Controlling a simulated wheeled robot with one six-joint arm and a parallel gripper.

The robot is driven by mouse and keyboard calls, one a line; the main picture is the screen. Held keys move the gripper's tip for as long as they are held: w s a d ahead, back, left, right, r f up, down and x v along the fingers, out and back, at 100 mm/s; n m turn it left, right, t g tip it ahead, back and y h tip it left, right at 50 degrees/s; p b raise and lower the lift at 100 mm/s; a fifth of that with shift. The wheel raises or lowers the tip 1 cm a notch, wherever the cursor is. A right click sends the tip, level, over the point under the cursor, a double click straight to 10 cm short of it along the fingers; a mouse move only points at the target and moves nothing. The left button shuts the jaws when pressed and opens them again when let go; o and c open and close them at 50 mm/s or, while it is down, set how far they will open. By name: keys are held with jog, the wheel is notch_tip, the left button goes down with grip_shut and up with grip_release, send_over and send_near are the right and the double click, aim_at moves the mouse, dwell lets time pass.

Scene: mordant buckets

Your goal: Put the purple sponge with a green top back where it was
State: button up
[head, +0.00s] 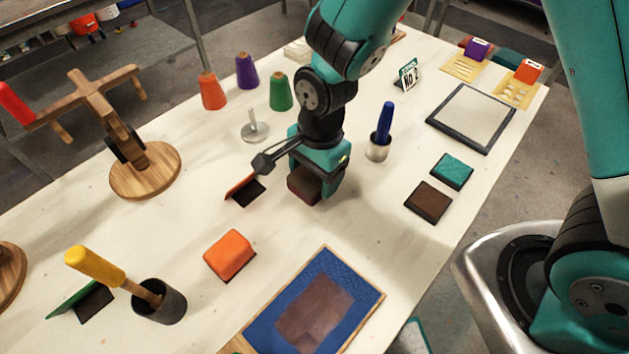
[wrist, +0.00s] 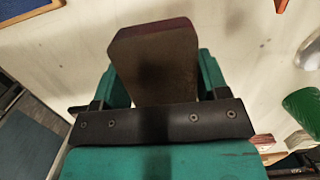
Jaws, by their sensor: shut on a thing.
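My gripper (head: 318,180) points down over the middle of the table and is shut on a dark maroon-purple sponge (head: 303,188). In the wrist view the sponge (wrist: 155,65) sits between the fingers, with a broad brown face and a maroon edge. No green top shows on it; my gripper hides part of it. I cannot tell whether its underside touches the table.
An orange block (head: 230,254) and a blue tray (head: 365,288) stand in front. A small orange sign (head: 240,188) is close at left. A blue-handled tool in a metal cup (head: 378,150) stands at right, with teal (head: 452,171) and brown (head: 428,202) pads beyond.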

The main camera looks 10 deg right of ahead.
aim_at(315, 186)
jog(key=shift+f, duration=1.6)
jog(key=shift+f, duration=0.2)
jog(key=o, duration=0.9)
jog(key=shift+r, duration=0.1)
